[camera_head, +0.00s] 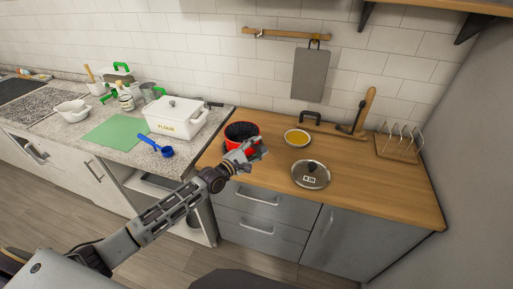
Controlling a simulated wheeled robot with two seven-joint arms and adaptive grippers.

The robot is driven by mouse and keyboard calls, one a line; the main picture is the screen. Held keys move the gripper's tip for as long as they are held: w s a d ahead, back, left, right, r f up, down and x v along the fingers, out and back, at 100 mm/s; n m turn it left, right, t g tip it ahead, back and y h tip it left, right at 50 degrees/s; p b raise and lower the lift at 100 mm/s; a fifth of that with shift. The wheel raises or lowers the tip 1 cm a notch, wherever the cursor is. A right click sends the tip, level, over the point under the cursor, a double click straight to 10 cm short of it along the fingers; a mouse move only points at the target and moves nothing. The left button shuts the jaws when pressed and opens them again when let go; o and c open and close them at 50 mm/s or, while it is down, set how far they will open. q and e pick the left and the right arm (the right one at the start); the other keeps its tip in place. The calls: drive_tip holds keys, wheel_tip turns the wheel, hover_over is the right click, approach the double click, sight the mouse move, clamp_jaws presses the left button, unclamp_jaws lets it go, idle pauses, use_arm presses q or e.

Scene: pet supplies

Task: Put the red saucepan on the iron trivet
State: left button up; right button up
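The red saucepan (235,130), with a dark interior, stands on the left part of the wooden counter. My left gripper (254,149) is at its front right side and hides part of it. I cannot tell whether the fingers touch the saucepan or are closed on its handle. I cannot clearly make out the iron trivet; a dark looped handle (310,117) shows at the back of the counter, but what it belongs to is unclear. My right gripper is not in view.
A yellow-filled bowl (297,137) and a glass lid (311,175) are on the wooden counter (385,205), right of the saucepan. A rack (399,147) stands at the far right. A white flour box (175,117) stands left. The counter's front right is clear.

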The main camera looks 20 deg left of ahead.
use_arm(q)
drive_tip(key=shift+r, duration=0.1)
drive_tip(key=shift+s+a, duration=0.3)
drive_tip(key=shift+s, duration=0.3)
drive_tip(key=v, duration=1)
drive_tip(key=shift+s+b, duration=0.25)
drive_tip(key=shift+b, duration=0.15)
